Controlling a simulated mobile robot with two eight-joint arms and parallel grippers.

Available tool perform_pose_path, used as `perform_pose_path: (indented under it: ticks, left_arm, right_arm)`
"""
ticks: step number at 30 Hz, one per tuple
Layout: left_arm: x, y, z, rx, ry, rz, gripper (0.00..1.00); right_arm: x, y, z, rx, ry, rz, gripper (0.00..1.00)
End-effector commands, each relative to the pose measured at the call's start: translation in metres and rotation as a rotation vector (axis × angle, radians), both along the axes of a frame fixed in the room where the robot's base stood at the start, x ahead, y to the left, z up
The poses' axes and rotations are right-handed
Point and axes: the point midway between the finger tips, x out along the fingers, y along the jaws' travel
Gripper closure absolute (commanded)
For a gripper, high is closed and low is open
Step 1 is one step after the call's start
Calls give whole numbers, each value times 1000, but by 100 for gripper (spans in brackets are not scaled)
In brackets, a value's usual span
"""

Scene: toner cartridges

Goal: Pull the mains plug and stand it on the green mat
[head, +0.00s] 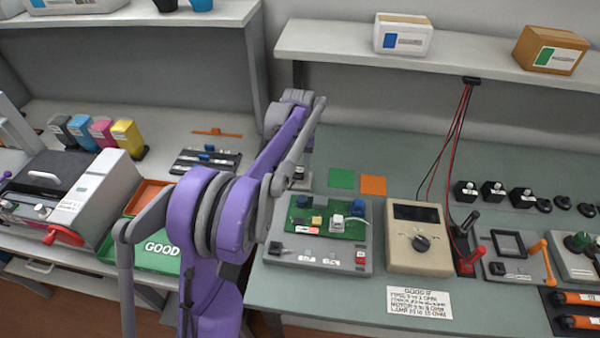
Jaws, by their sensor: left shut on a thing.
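The green mat (341,179) is a small flat square on the right bench, bare, with an orange square (373,185) beside it. My left arm, purple and grey, reaches across the middle of the head view. Its gripper (299,172) is low at the bench, just left of the green mat, and mostly hidden behind my own arm links. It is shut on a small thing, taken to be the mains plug. The plug's shape, and whether it still sits in a socket, cannot be made out. My right gripper is not in view.
A test board with a green circuit board (328,222) lies in front of the mat. A beige meter (419,238) stands to its right, with red and black leads hanging behind. A shelf (350,50) overhangs the back. Toner cartridges (101,132) stand at left.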

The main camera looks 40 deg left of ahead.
Motion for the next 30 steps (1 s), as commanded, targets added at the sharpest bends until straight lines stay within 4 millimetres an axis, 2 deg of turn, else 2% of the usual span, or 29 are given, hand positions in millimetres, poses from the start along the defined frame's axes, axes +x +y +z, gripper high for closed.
perform_pose_path:
  ticks: [30]
  left_arm:
    - [0,0,17,0,-1,0,100]
  right_arm:
    - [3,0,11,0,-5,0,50]
